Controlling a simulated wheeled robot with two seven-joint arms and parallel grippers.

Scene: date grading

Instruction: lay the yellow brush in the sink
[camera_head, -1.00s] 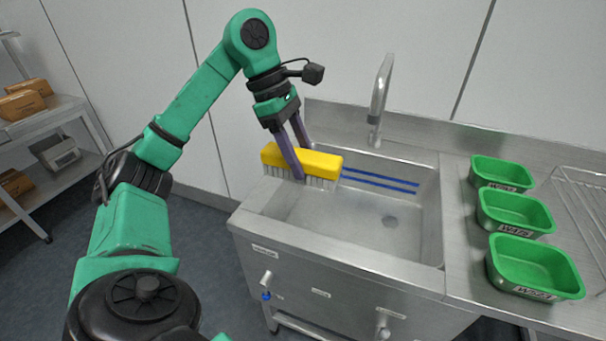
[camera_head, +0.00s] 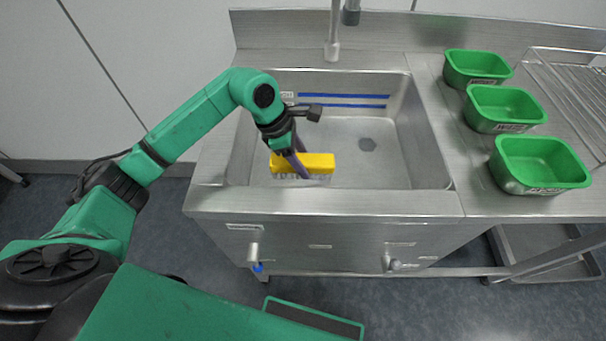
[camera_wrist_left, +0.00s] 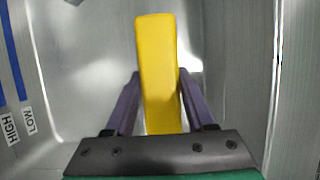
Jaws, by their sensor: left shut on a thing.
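The yellow brush (camera_head: 318,162) has a yellow block on top and pale bristles pointing down. My left gripper (camera_head: 299,170) is shut on the brush, with its purple fingers on either side of the block. The brush is within the outline of the steel sink (camera_head: 405,165), at its front left part. Whether the bristles touch the sink floor I cannot tell. In the left wrist view the yellow block (camera_wrist_left: 158,70) stands between the two fingers (camera_wrist_left: 158,105), with grey sink metal around it. My right gripper is not in view.
A tap (camera_head: 333,45) stands at the back of the sink. Several green bins, such as the front one (camera_head: 540,165), stand on the counter to the right, beside a wire rack (camera_head: 570,80). The drain (camera_head: 367,144) and the sink's right side are clear.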

